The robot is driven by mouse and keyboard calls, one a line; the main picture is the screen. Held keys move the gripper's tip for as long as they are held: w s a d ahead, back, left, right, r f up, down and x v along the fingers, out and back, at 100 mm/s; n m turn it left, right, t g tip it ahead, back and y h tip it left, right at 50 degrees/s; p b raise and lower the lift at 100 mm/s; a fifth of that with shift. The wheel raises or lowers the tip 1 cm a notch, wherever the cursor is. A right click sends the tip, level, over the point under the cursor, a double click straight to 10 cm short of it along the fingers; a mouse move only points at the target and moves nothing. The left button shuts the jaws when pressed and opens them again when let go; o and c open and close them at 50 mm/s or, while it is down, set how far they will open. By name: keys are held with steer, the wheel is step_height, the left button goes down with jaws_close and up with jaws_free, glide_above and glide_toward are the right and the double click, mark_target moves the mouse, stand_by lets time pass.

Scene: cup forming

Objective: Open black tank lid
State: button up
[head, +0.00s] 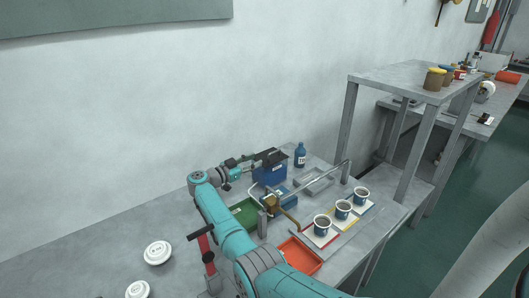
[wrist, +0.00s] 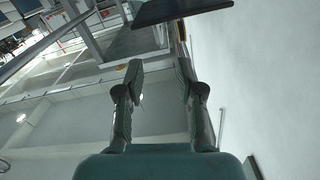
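A blue tank (head: 269,175) stands on the workbench near the wall. Its black lid (head: 277,158) shows as a dark shape at the tank's top; from here I cannot tell how far it is tilted. My gripper (head: 250,160) is beside the tank's top on its left, close to the lid. In the wrist view my gripper (wrist: 160,75) has its two fingers spread with nothing between them. A dark flat panel (wrist: 180,10), which looks like the lid, lies beyond the fingertips at the top edge, apart from them.
A blue bottle (head: 300,156) stands right of the tank. A green tray (head: 246,212) and an orange tray (head: 300,254) lie in front. Several cups (head: 343,208) stand on coloured mats at the right, near a metal pipe (head: 325,178). A shelf (head: 410,78) rises behind them.

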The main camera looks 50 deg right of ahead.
mark_target(274, 152)
steer(key=x, duration=1)
steer(key=shift+s+d, duration=0.1)
steer(key=shift+d, duration=0.2)
jaws_close()
